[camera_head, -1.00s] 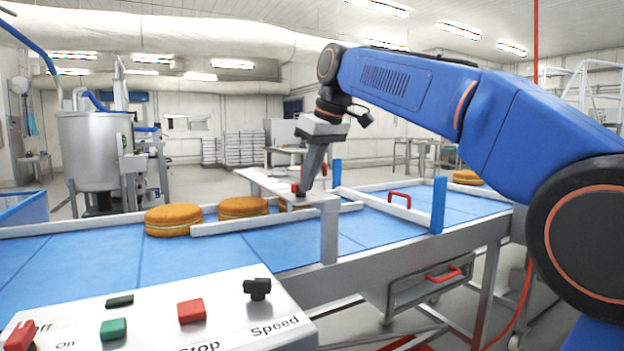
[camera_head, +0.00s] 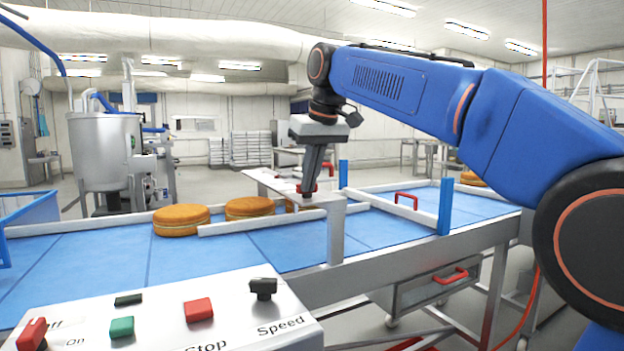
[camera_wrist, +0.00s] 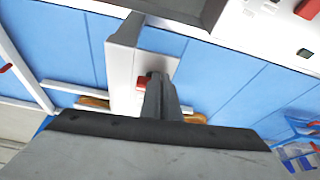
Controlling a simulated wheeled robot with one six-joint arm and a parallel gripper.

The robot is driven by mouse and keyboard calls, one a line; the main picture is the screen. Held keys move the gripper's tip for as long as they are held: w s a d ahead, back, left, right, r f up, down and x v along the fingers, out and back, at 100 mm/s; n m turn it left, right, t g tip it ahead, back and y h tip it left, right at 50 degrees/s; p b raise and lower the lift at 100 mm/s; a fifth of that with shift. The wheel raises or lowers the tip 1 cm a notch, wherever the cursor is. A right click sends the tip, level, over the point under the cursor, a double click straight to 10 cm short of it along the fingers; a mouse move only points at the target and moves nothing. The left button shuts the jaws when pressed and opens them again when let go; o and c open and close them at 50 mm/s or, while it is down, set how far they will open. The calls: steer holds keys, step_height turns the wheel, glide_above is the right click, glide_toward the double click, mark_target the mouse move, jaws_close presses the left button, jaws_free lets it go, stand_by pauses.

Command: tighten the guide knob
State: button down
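The guide knob (camera_wrist: 141,83) is a small red piece on the light metal bracket (camera_head: 335,235) above the blue conveyor. My gripper (camera_head: 307,188) reaches down to it, and its fingers are close together at the knob. Red shows beside the fingertips in the head view. In the wrist view my gripper (camera_wrist: 157,82) covers part of the knob, so the contact itself is partly hidden. The pale guide rail (camera_head: 262,222) runs along the belt by the bracket.
Round filled cakes (camera_head: 181,220) sit on the belt (camera_head: 110,255) left of the bracket. Blue posts (camera_head: 445,206) and a red handle (camera_head: 406,196) stand to the right. A control panel (camera_head: 225,335) with buttons and a black speed knob (camera_head: 263,288) is in front.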

steer(key=shift+w+a+r, duration=0.1)
steer(key=shift+w+r, duration=0.05)
steer(key=shift+w, duration=0.2)
